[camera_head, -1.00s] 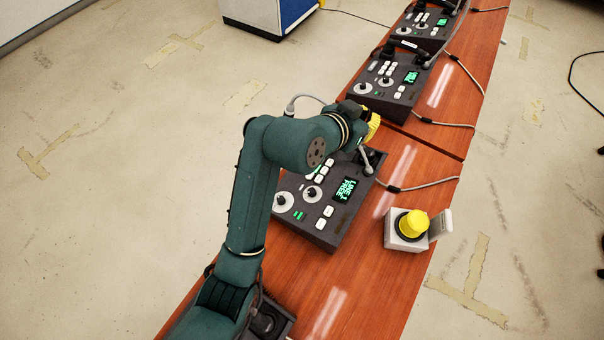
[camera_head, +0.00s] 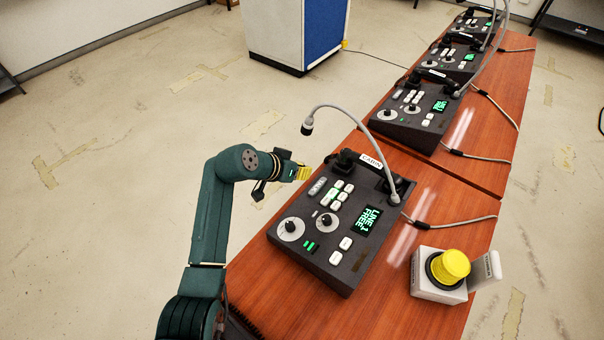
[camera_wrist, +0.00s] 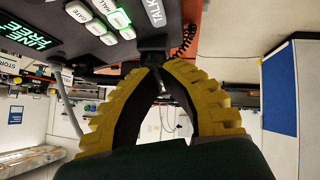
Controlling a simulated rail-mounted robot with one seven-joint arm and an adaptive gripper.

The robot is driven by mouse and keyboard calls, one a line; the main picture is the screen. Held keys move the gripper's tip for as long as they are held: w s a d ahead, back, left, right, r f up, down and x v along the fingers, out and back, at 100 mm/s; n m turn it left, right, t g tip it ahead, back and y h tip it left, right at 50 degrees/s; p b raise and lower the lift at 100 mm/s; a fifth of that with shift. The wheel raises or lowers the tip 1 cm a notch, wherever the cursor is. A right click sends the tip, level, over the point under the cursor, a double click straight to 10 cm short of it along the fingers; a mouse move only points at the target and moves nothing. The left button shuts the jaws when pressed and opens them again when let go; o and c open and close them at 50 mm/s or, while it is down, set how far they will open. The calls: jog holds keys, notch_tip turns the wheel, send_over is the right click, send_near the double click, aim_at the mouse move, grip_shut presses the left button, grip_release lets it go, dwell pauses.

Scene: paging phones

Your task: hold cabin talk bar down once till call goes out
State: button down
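The nearest paging phone (camera_head: 345,258) is a dark console with a handset labelled CABIN (camera_head: 371,162) and a gooseneck microphone. Its green display (camera_head: 367,220) reads LINE 1 FREE. The grey talk bar (camera_head: 317,186) sits at the console's left edge beside the white keys; in the wrist view the TALK bar (camera_wrist: 155,12) shows at the top edge, partly cut off. My gripper (camera_head: 305,173), with yellow ribbed fingers, is just left of the bar and apart from it. In the wrist view the fingertips (camera_wrist: 162,68) meet with nothing visible between them.
The gooseneck microphone (camera_head: 340,108) arches above and behind my gripper. A yellow button on a white box (camera_head: 437,288) stands right of the console. More phones (camera_head: 415,112) line the table further back. A blue and white cabinet (camera_head: 297,35) stands behind. Floor left is clear.

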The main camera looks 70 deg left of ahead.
jog(key=b, duration=0.2)
send_over(318, 187)
jog(key=a, duration=0.1)
jog(key=f, duration=0.4)
jog(key=shift+s+a+f, duration=0.15)
jog(key=shift+s+f, duration=0.1)
jog(key=shift+s, duration=0.15)
jog(key=shift+w+d+f+b, duration=0.1)
jog(key=shift+w+f, duration=0.05)
jog(key=shift+f, duration=0.45)
jog(key=shift+w+d+f+b, duration=0.1)
jog(key=shift+d+f, duration=0.05)
jog(key=shift+f, duration=0.5)
jog(key=shift+w+d+f+b, duration=0.1)
jog(key=shift+w+f, duration=0.05)
jog(key=shift+f, duration=0.45)
